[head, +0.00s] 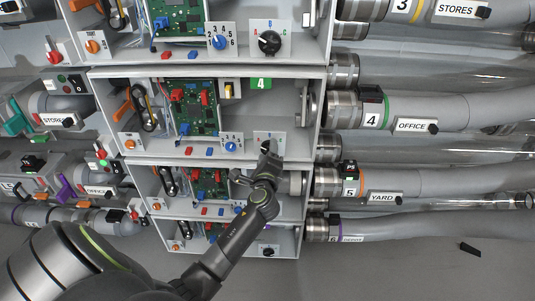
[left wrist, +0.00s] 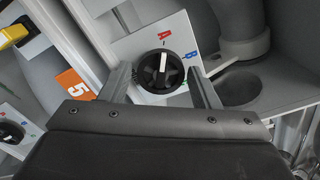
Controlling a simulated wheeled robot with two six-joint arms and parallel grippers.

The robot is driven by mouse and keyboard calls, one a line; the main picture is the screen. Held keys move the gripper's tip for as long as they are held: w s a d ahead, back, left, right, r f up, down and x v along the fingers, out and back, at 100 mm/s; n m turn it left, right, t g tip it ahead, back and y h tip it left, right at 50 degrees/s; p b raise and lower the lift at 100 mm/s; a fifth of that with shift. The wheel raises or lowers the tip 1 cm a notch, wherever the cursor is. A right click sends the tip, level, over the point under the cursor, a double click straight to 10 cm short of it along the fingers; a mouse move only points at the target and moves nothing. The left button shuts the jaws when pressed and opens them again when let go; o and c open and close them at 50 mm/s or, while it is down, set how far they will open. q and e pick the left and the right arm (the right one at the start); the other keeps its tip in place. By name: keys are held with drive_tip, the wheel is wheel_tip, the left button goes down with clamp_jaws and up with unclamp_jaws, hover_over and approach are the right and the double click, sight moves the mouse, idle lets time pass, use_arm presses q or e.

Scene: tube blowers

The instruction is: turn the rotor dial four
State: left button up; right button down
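The rotor dial of box four is a black knob with a white pointer on a white plate. In the head view the dial (head: 268,144) sits in the box with the green 4 tag (head: 261,84), partly hidden by my gripper. In the left wrist view the dial (left wrist: 161,72) shows clearly, and its pointer is toward the red A; a blue B is to its right. My left gripper (head: 268,158) is open, one finger on each side of the dial; it also shows in the left wrist view (left wrist: 160,82). I cannot tell whether the fingers touch the knob. My right gripper is not in view.
Similar boxes stand above and below, with another dial (head: 270,42) in the upper one. A blue selector knob (head: 231,146) is left of dial four. An orange 5 tag (left wrist: 75,83) shows near the left finger. Thick tubes (head: 430,110) run along the right.

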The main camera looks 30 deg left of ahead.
use_arm(q)
drive_tip(key=shift+o, duration=1.2)
